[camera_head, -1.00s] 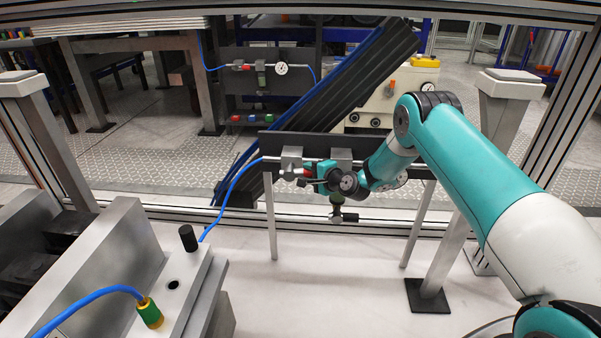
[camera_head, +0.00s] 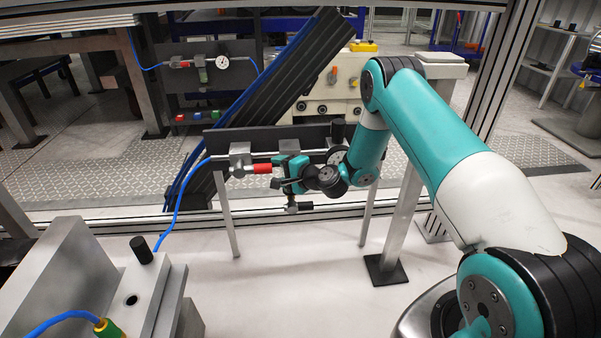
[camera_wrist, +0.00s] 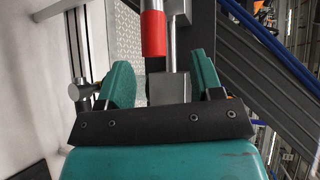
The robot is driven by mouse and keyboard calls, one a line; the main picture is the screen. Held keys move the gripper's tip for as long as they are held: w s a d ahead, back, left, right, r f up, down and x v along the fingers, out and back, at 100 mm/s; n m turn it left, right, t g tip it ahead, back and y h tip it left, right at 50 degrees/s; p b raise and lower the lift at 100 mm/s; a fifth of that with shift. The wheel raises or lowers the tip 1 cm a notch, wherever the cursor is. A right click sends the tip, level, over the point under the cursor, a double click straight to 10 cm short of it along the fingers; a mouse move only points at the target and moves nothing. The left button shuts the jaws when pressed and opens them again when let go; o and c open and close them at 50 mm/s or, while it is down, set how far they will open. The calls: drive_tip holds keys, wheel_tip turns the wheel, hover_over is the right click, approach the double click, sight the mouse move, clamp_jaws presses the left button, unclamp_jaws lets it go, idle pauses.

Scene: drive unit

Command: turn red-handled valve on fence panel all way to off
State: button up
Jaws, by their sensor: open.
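The red valve handle (camera_head: 262,168) lies level along the silver pipe on the near dark panel (camera_head: 310,138). In the wrist view the red handle (camera_wrist: 153,35) shows upright at the top middle, beside the pipe. My gripper (camera_head: 284,176) is just right of the handle in the head view, in front of the panel. In the wrist view my gripper (camera_wrist: 162,76) has its two teal fingers apart, with a grey block between or behind them. The red grip shows beyond the fingertips; I cannot tell whether anything touches. My gripper and wrist hide part of the valve.
A blue hose (camera_head: 180,200) runs to the pipe's left end. A pressure gauge (camera_head: 337,154) is right of my gripper. A farther panel (camera_head: 205,85) carries another red-handled valve (camera_head: 180,64). A grey metal machine (camera_head: 75,290) stands front left. The floor below the near panel is clear.

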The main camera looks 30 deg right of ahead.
drive_tip(key=v, duration=0.8)
drive_tip(key=shift+s, duration=0.25)
drive_tip(key=shift+r, duration=0.1)
